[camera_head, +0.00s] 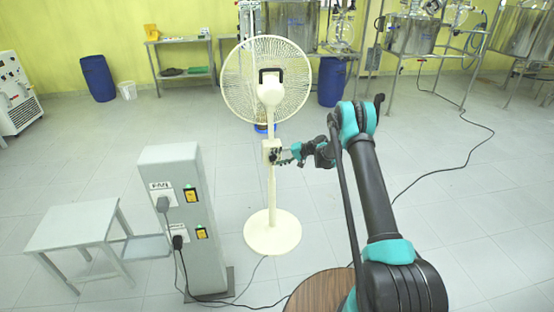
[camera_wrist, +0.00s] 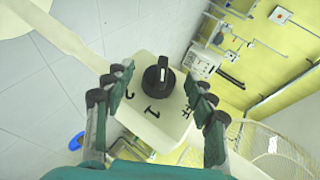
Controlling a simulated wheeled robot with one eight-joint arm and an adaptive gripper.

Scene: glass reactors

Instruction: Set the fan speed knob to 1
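The white pedestal fan (camera_head: 271,190) stands upright on the floor. Its cream control box (camera_head: 271,145) is on the pole below the fan head, and the box also shows in the wrist view (camera_wrist: 170,126). The black fan speed knob (camera_wrist: 157,80) is on the box face, with a pale pointer line toward its upper right in the wrist view.
A grey power column (camera_head: 200,225) with plugs and switches stands left of the fan, beside a small grey table (camera_head: 75,225). Cables run over the floor. A round brown tabletop (camera_head: 318,292) is near my arm. Blue barrels (camera_head: 98,78) and glass reactors stand at the back.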

